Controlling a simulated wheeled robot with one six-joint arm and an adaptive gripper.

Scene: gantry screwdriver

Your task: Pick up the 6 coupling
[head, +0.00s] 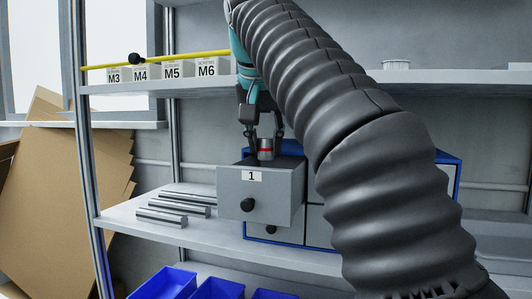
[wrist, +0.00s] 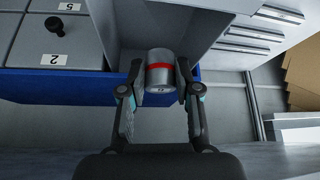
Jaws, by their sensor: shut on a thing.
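The coupling (wrist: 160,76) is a short grey metal cylinder with a red band around its middle. In the wrist view it sits between both fingers of my gripper (wrist: 161,88), which is shut on it. A small mark on its end face is too small to read for certain. In the head view the coupling (head: 265,148) shows upright at the top of the pulled-out drawer labelled 1 (head: 240,190), with my gripper (head: 265,143) above and around it. The drawer's inside is mostly hidden in the head view.
The drawer belongs to a blue-framed cabinet (head: 455,180) on the shelf. Metal bars (head: 170,212) lie to its left. Boxes marked M3 to M6 (head: 206,69) and a yellow bar (head: 190,57) are on the upper shelf. Blue bins (head: 163,283) stand below. My arm hides much of the right.

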